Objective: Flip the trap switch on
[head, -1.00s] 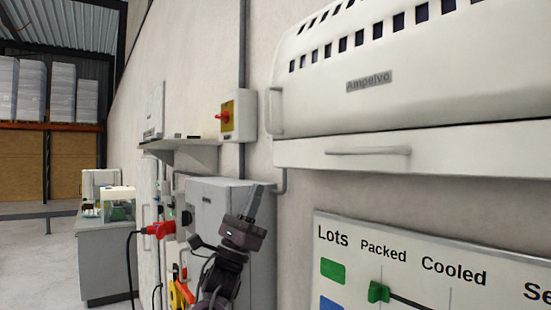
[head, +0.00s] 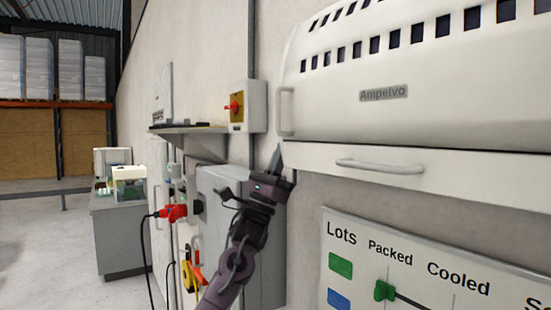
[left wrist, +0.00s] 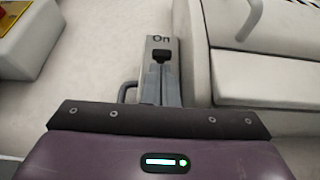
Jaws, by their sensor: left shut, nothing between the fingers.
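The trap is the white cabinet marked "Ampelvo" (head: 450,95) on the wall at upper right; its pale body also fills the right of the left wrist view (left wrist: 275,85). The left wrist view shows a narrow grey switch plate (left wrist: 163,42) marked "On", with a small dark knob (left wrist: 162,56) just below the word. My left gripper (head: 277,157) is shut and empty, pointing up by the trap's lower left corner. Its grey fingers (left wrist: 161,80) reach up to just below the knob; I cannot tell whether they touch it. The switch is not visible in the head view.
A whiteboard (head: 440,240) hangs below the trap.

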